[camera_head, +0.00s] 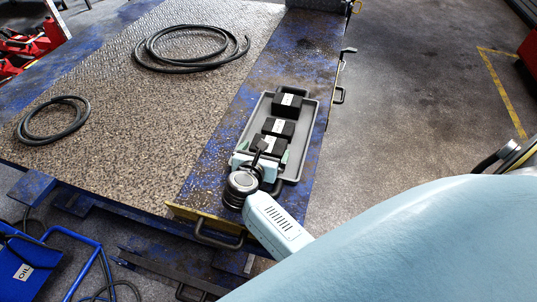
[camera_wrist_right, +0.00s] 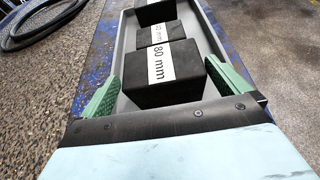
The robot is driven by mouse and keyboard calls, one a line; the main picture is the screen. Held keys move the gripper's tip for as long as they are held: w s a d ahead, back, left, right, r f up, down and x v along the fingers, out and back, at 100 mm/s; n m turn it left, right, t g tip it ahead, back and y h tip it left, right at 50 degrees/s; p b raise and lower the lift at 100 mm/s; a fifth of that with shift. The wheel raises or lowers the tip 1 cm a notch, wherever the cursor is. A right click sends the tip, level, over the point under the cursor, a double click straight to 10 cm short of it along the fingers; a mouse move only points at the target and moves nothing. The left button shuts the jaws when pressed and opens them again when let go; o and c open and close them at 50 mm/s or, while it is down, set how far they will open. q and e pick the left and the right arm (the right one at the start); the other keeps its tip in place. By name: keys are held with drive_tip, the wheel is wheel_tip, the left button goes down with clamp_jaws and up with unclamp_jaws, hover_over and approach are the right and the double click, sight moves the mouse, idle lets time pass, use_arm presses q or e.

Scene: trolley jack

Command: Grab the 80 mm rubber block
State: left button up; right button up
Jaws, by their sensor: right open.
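The 80 mm rubber block (camera_wrist_right: 160,76) is black with a white "80 mm" label and stands in the near end of a grey tray (camera_wrist_right: 119,62). In the head view the block (camera_head: 266,146) is partly hidden by my right gripper. My right gripper (camera_wrist_right: 163,92) is open, with its green fingers on either side of the 80 mm block. My left gripper is not in view.
The tray lies on a blue-edged lift platform (camera_head: 220,140) near its right edge. Black hose coils (camera_head: 190,66) lie on the textured surface to the left. A yellow-edged end with a handle (camera_head: 218,238) is at the front. Open floor (camera_head: 410,100) lies to the right.

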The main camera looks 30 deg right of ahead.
sight(270, 143)
drive_tip(key=shift+w+d+f, duration=0.1)
drive_tip(key=shift+w+d, duration=0.1)
drive_tip(key=shift+d, duration=0.1)
drive_tip(key=b+x, duration=0.1)
drive_tip(key=x, duration=0.2)
drive_tip(key=shift+w+d+f+b, duration=0.15)
drive_tip(key=shift+d+b, duration=0.15)
drive_tip(key=shift+d, duration=0.05)
drive_tip(key=shift+w+d+f, duration=0.15)
drive_tip(key=shift+w+d, duration=0.15)
drive_tip(key=shift+d, duration=0.05)
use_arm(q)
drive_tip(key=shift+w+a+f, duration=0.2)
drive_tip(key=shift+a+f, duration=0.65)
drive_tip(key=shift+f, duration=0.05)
use_arm(e)
drive_tip(key=c, duration=1.2)
